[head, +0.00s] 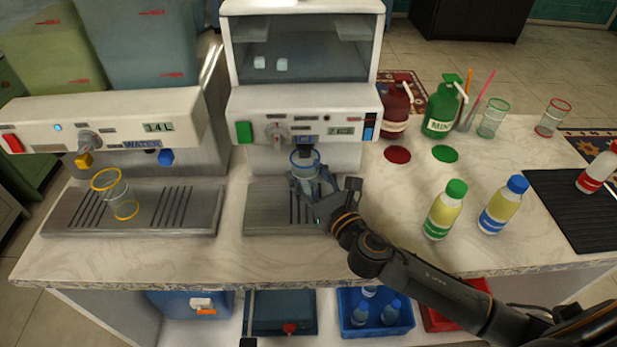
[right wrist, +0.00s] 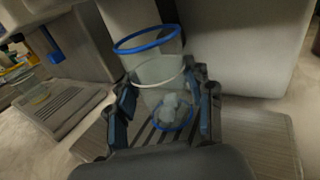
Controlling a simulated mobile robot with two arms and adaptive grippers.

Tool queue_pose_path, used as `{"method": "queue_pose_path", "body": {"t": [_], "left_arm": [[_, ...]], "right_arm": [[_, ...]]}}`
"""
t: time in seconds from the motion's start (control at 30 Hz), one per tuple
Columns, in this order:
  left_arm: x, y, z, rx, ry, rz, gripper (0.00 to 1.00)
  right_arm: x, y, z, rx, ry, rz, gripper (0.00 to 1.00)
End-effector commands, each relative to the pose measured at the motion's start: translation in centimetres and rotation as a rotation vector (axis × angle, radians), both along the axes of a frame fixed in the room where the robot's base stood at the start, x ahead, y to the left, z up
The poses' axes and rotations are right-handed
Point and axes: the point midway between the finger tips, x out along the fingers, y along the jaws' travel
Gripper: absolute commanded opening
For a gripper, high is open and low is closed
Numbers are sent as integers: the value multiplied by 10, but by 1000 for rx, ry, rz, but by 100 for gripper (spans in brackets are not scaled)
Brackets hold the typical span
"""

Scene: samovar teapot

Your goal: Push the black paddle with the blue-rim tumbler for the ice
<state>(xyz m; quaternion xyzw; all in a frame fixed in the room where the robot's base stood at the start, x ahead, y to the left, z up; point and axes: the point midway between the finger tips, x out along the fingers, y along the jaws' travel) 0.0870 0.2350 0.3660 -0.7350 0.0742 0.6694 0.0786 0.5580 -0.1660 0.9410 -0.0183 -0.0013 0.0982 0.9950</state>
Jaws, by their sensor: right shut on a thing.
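The blue-rim tumbler (head: 304,158) stands upright under the ICE label of the middle machine (head: 255,104). It also shows in the right wrist view (right wrist: 147,67), clear, with a blue rim, a white band and pale ice-like lumps near its bottom. My right gripper (head: 309,184) is shut around its lower part, over the grey drip tray (head: 265,217); the fingers also show on both sides of it in the wrist view (right wrist: 165,96). I cannot make out the black paddle; the tumbler and machine front seem to hide it. My left gripper is not in view.
A yellow-rim tumbler (head: 112,190) stands on the water machine's tray (head: 60,222) at left. Bottles with green (head: 445,210) and blue caps (head: 502,205) stand right of my forearm. White cubes (head: 270,64) show in the ice machine's window.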

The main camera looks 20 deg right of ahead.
Motion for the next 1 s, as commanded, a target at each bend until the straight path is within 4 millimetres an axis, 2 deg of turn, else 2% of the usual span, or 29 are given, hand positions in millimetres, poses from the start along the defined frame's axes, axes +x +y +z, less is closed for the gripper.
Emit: {"method": "queue_pose_path", "body": {"t": [0.27,1.0], "left_arm": [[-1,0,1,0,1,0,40],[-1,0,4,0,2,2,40]], "right_arm": [[-4,1,0,0,0,-1,20],[-46,13,0,1,0,-1,20]]}}
